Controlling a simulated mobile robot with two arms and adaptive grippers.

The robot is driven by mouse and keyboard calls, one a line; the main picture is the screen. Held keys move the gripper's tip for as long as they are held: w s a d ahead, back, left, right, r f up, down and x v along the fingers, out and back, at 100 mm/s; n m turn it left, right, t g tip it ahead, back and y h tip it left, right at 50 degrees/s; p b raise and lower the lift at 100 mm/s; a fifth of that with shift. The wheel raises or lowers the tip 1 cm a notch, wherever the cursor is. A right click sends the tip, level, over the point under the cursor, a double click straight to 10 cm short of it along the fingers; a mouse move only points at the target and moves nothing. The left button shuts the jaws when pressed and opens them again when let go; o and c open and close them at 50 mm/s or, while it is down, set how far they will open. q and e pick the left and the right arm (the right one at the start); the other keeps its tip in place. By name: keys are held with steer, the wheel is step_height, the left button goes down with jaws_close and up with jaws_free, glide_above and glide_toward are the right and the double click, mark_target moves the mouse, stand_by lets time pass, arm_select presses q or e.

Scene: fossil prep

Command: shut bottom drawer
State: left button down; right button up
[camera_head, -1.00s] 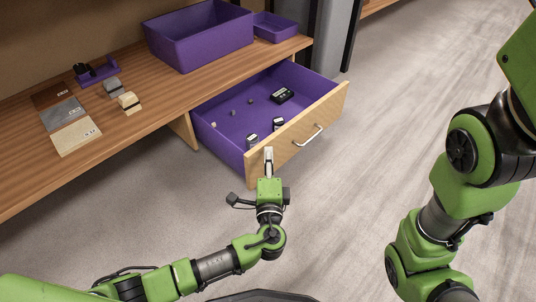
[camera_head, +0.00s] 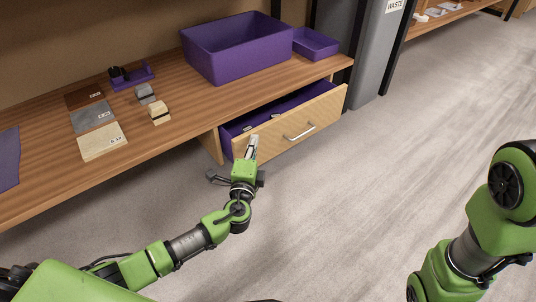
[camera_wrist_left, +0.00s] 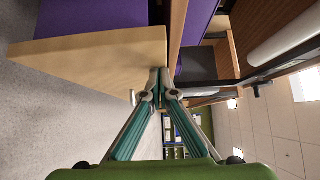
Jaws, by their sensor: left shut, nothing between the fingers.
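The bottom drawer (camera_head: 325,106) has a light wood front and a purple inside, and it stands partly open under the bench. Its metal handle (camera_head: 299,133) is at the middle of the front. My left gripper (camera_head: 253,142) is shut and empty, with its fingertips at the left part of the drawer front, left of the handle. In the left wrist view the closed fingertips (camera_wrist_left: 159,76) are at the wood front (camera_wrist_left: 95,55); I cannot tell if they touch. Most of the drawer's contents are hidden behind the front. My right arm is at the right, its gripper out of view.
The wooden bench top (camera_head: 180,130) holds a large purple bin (camera_head: 235,50), a small purple tray (camera_head: 315,43), sample tiles (camera_head: 95,120) and small blocks (camera_head: 159,113). A grey waste bin (camera_head: 378,50) stands right of the bench. The floor (camera_head: 400,160) in front is clear.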

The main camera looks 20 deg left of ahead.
arm_select(q)
steer(key=w+a+b, duration=0.1)
steer(key=w+a, duration=0.3)
steer(key=a, duration=0.2)
steer(key=shift+w+a+b, duration=0.25)
steer(key=shift+b, duration=0.15)
